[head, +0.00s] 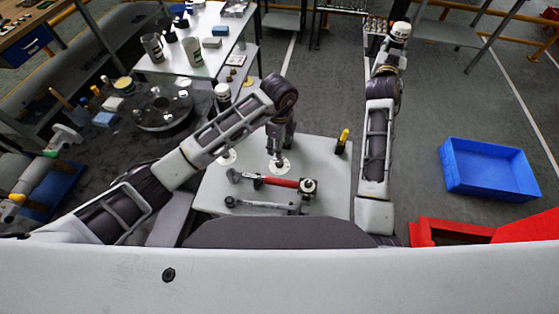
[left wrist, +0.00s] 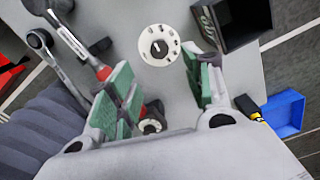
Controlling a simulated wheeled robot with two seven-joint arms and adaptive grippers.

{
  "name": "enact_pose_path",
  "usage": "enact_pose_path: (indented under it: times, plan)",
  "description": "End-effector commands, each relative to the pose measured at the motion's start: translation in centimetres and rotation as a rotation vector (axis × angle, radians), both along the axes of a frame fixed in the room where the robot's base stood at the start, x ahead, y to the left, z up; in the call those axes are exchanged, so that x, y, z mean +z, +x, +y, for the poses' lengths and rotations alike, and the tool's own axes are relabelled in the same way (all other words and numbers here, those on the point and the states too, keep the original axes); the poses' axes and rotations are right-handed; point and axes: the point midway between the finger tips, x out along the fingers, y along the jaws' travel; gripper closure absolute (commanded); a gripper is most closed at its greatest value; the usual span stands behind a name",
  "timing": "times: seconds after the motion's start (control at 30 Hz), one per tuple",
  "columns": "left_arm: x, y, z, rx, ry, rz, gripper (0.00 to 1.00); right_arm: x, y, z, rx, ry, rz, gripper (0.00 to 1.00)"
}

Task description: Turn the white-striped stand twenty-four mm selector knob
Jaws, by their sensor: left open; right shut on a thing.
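A round white dial with a black centre and a white pointer stripe (left wrist: 158,48) lies on the pale table, upper middle of the left wrist view. In the head view the same dial (head: 278,167) is under my left gripper (head: 278,153). In the left wrist view my left gripper (left wrist: 167,75) is open, its green pads apart, with the dial beyond the tips, not touched. Another round knob-like piece (head: 308,186) stands at the end of a red-handled tool (head: 280,182); it also shows beside the left finger (left wrist: 150,126). My right gripper (head: 392,52) is shut on a white-topped thing (head: 400,30).
A wrench (head: 262,204) lies at the table's near edge. A yellow-topped item (head: 343,138) stands at the right edge. A second white disc (head: 228,157) is partly behind my left arm. A black box (left wrist: 236,20) stands near the dial. A blue crate (head: 488,168) is on the floor.

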Motion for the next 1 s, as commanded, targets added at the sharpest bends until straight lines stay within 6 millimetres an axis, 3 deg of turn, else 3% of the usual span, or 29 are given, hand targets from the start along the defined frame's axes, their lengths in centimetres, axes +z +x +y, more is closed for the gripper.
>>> enact_pose_path:
  times: [0.8, 1.0]
  plan:
    - [-9.3, -0.1, 0.0, 0.001, 0.0, 0.002, 0.49, 1.1, 0.0, 0.0, 0.001, -0.001, -0.005, 1.0]
    - [-10.6, -0.1, 0.0, 0.001, 0.0, 0.0, 0.49, 1.2, 0.0, 0.0, 0.001, -0.001, -0.005, 1.0]
